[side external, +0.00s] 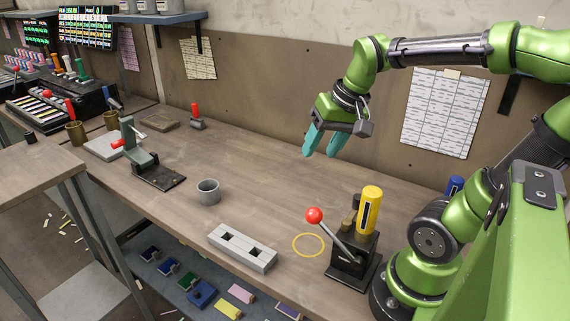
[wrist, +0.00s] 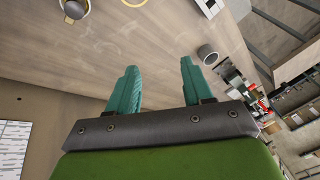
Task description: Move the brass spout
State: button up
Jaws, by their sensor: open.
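A lever with a red ball (side external: 314,215) slants up from the same stand. The brass part is small and partly hidden, so its exact shape is unclear. My gripper (side external: 319,150) is open, with teal fingers pointing down, and hangs above the back of the bench, apart from the stand. In the wrist view my gripper (wrist: 158,66) has nothing between its fingers.
A yellow ring (side external: 308,245) is marked on the bench left of the stand. A grey block with square holes (side external: 243,247) and a grey cup (side external: 208,192) stand further left. A green lever press (side external: 142,160) is beyond them. The bench below my gripper is clear.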

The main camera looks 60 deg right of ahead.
jog(key=s+a+n+t+y, duration=0.2)
jog(key=a+n+t, duration=0.1)
jog(key=a, duration=0.6)
jog(key=w+d+m+g+h, duration=0.2)
jog(key=d+m+g, duration=0.1)
jog(key=d, duration=0.7)
jog(key=s+d+r+m+g+y, duration=0.1)
jog(key=s+d+r+m+g, duration=0.1)
jog(key=d+g, duration=0.1)
jog(key=s+d+r+m+g+y, duration=0.2)
jog(key=d+m+g, duration=0.1)
jog(key=d, duration=0.3)
jog(key=shift+s+r, duration=0.25)
jog(key=shift+s, duration=0.15)
jog(key=shift+d, duration=0.15)
